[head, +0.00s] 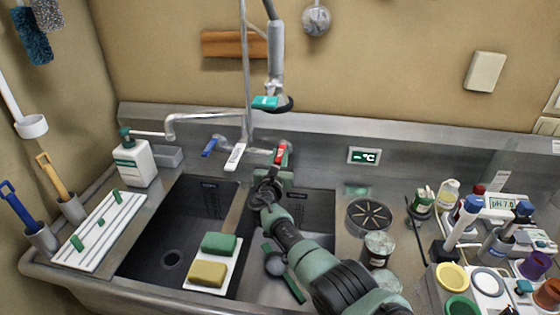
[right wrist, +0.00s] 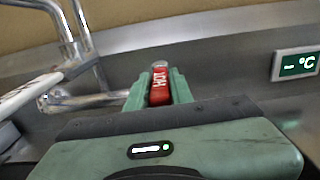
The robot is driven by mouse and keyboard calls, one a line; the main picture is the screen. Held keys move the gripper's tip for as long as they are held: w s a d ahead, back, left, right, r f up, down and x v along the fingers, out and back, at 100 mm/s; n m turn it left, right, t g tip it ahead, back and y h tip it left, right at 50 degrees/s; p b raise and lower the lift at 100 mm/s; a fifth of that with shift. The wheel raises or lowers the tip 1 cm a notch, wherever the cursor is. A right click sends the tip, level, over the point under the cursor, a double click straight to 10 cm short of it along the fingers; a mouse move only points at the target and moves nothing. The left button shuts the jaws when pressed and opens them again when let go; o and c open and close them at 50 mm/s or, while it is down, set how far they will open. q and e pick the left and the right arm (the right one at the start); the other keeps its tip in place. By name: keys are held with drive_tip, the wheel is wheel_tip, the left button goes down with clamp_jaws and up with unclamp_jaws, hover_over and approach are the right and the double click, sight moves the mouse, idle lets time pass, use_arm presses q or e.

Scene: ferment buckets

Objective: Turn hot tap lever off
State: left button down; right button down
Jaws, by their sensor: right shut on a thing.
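The hot tap lever (head: 281,154) is red and sits on the right side of the tap on the sink's back wall. In the right wrist view the red lever (right wrist: 159,86) shows white "HOT" lettering and lies between the green fingers. My right gripper (head: 280,160) is shut on the lever, its arm reaching up from the lower right. The blue lever (head: 209,147) is on the tap's left side, with the metal spout (head: 200,117) above it. The lever's base is partly hidden by my gripper. My left gripper is not in view.
A temperature display (head: 364,156) is on the back wall right of the tap. Sponges (head: 218,243) lie on a white board across the sink. Bottles and jars crowd the right counter.

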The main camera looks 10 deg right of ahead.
drive_tip(key=shift+w+r+h, duration=0.1)
drive_tip(key=shift+r+h, duration=0.2)
drive_tip(key=c, duration=1.2)
unclamp_jaws()
drive_tip(key=shift+c, duration=0.2)
drive_tip(key=shift+a+f, duration=0.1)
drive_tip(key=shift+f, duration=0.1)
